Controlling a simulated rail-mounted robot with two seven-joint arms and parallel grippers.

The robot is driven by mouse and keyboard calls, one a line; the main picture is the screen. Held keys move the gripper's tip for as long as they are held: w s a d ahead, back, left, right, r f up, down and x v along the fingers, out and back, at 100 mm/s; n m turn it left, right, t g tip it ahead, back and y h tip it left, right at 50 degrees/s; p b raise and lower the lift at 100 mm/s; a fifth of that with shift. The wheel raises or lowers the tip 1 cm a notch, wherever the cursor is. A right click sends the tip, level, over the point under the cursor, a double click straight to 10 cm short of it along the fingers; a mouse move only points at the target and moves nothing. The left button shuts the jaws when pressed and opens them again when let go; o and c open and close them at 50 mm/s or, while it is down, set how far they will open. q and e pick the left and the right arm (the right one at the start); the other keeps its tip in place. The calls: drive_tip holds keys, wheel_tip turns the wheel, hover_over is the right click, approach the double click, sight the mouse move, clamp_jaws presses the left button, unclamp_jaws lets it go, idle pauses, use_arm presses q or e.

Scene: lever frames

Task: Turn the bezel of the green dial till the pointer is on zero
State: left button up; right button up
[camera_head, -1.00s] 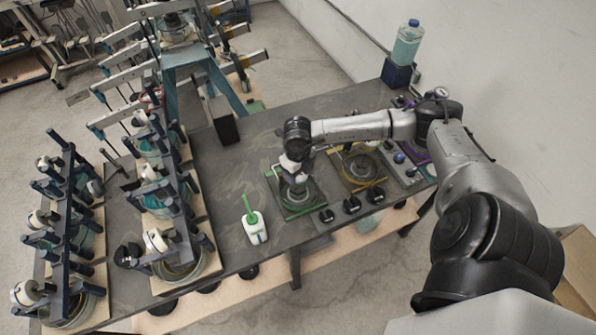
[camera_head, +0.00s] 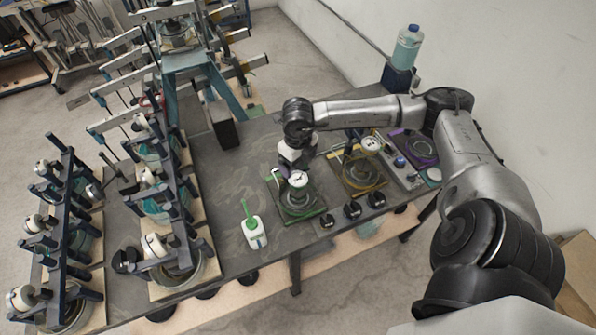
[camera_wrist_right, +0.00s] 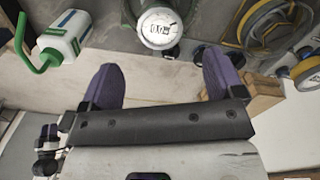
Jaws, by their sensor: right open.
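The green dial (camera_head: 298,179) has a white round face and stands over a green-edged square base (camera_head: 281,199) near the table's front edge. My right gripper (camera_head: 291,167) is just behind the dial in the head view, partly hidden by it. In the right wrist view, the purple fingers of my right gripper (camera_wrist_right: 160,72) are spread apart with nothing between them. The white dial face (camera_wrist_right: 159,28) lies beyond the fingertips, roughly centred between them. The face is too small and blurred to read its pointer. My left gripper is not in view.
A yellow-edged station with a dial (camera_head: 371,144) and a purple one (camera_head: 420,147) stand to the right. A white bottle with a green spout (camera_head: 254,231) stands at left. Several black knobs (camera_head: 352,210) line the front edge. Lever frames (camera_head: 150,200) fill the left side.

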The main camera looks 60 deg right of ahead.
wheel_tip(320, 180, up, 7)
idle(0.3)
drive_tip(key=shift+f, duration=0.1)
idle(0.6)
